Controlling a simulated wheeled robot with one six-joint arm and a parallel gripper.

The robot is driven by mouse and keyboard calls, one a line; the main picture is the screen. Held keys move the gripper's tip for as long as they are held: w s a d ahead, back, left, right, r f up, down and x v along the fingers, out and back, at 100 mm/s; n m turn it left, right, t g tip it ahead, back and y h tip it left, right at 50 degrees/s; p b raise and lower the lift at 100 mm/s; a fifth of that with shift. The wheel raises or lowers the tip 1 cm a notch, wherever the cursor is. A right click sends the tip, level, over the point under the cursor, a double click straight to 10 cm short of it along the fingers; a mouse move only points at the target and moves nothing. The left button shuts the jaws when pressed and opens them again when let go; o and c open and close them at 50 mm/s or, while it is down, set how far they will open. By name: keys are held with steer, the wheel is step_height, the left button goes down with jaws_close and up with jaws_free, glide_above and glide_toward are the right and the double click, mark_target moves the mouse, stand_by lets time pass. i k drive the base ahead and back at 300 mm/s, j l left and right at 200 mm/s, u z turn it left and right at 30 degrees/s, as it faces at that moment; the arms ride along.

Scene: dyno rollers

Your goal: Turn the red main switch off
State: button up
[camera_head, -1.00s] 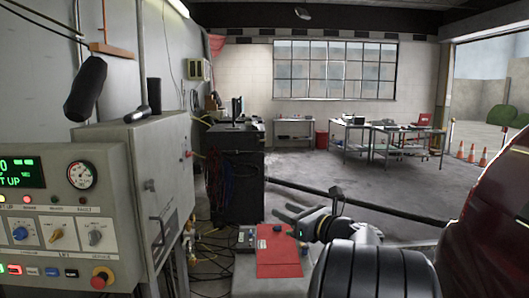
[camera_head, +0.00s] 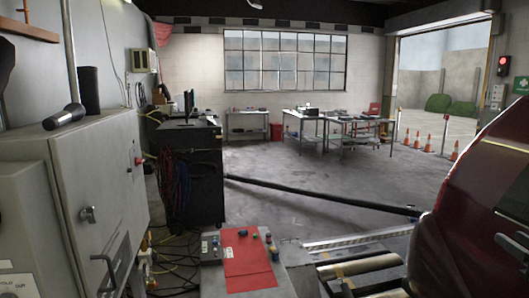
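A small red part (camera_head: 138,160) sticks out from the far right edge of the grey cabinet (camera_head: 85,165) on the left. It may be the red main switch, but it is seen edge-on and too small to read its position. The cabinet front has a dark latch (camera_head: 88,214) and a handle lower down. My gripper is not in view.
A low stand with a red sheet (camera_head: 248,260) and small knobs is at the bottom middle. Cables lie on the floor beside the cabinet. A black cart (camera_head: 190,170) stands beyond. A dark red car (camera_head: 480,220) is at right.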

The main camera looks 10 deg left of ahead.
mark_target(138, 161)
steer(key=i+j, duration=0.25)
steer(key=i, duration=0.25)
steer(key=i+j+z, duration=0.1)
steer(key=i, duration=0.4)
steer(key=i+j, duration=0.4)
steer(key=i+u, duration=0.2)
steer(key=i, duration=0.2)
steer(key=i+l+u, duration=0.25)
steer(key=i, duration=0.15)
steer(key=i+l+u, duration=0.2)
steer(key=i, duration=0.2)
steer(key=j+u, duration=0.1)
steer(key=u, duration=2.7)
